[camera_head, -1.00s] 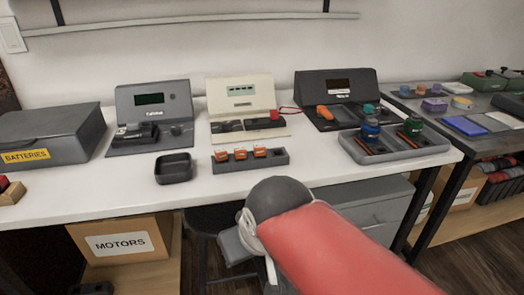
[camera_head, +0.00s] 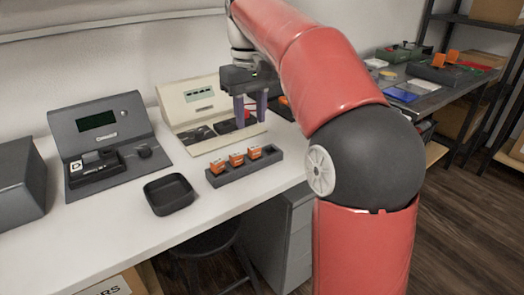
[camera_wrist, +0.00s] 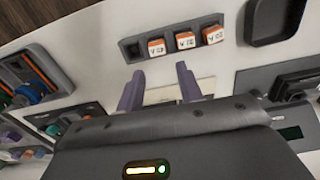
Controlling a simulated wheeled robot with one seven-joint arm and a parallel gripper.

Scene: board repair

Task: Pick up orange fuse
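Three orange fuses with white tops sit in a row in a dark grey holder (camera_head: 233,179): one at the left (camera_head: 219,167), one in the middle (camera_head: 236,160) and one at the right (camera_head: 254,153). The wrist view shows them too (camera_wrist: 185,41), with an empty slot at the holder's left end (camera_wrist: 134,49). My gripper (camera_head: 250,112) points down, with two purple fingers apart and nothing between them. It is above the table near the cream panel, beyond the holder from the head camera. In the wrist view my fingers (camera_wrist: 160,82) are short of the fuse row.
A cream panel (camera_head: 194,95) stands behind the holder, partly behind my gripper. A grey device (camera_head: 97,125) and an empty black tray (camera_head: 169,197) are to the left. My arm hides part of the table's right side. Bare white table (camera_head: 100,235) lies in front.

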